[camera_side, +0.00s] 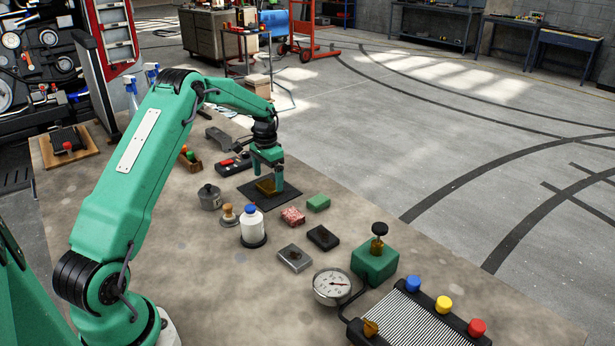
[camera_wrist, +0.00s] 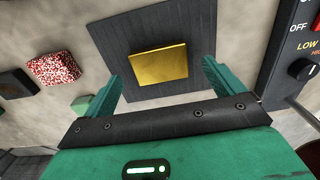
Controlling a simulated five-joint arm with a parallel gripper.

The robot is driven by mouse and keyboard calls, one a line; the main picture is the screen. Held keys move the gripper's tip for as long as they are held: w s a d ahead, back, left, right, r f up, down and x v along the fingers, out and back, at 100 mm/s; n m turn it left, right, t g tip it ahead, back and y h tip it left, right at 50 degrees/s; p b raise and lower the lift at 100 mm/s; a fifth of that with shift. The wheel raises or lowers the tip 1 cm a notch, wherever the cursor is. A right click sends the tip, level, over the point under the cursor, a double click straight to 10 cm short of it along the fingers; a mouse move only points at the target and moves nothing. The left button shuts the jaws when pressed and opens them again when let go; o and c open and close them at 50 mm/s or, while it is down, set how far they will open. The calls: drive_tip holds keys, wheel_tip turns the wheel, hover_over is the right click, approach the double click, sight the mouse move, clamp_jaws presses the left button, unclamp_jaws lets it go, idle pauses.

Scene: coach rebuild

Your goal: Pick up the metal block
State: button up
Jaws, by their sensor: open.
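A gold-coloured metal block (camera_side: 265,186) lies on a dark square mat (camera_side: 262,203) below my gripper (camera_side: 266,176). In the wrist view the gold block (camera_wrist: 158,65) shows between the two green fingers of my gripper (camera_wrist: 160,80), with a gap on each side. The fingers are open and not closed on it. In the side view the near finger partly hides the block. A grey metallic-looking block (camera_side: 295,257) lies apart on the table, nearer the side camera.
A red speckled block (camera_side: 293,217), a green block (camera_side: 318,202) and a black block (camera_side: 323,237) lie nearby. A white bottle with a blue cap (camera_side: 252,226) stands close. A control box with a switch (camera_wrist: 290,55) is right of the mat in the wrist view.

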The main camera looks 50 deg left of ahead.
drive_tip(key=shift+f, duration=1.15)
drive_tip(key=shift+r, duration=0.1)
drive_tip(key=c, duration=1.3)
drive_tip(key=shift+r, duration=0.1)
drive_tip(key=shift+r, duration=0.5)
drive_tip(key=r, duration=0.3)
drive_tip(key=shift+d+r, duration=0.15)
drive_tip(key=shift+d, duration=0.05)
drive_tip(key=d+r, duration=0.2)
drive_tip(key=d, duration=0.1)
drive_tip(key=d+r, duration=0.2)
drive_tip(key=d, duration=0.2)
drive_tip(key=d+r, duration=0.2)
drive_tip(key=d, duration=0.2)
drive_tip(key=shift+s+d+r, duration=0.1)
drive_tip(key=shift+s+r, duration=0.1)
drive_tip(key=shift+s, duration=0.05)
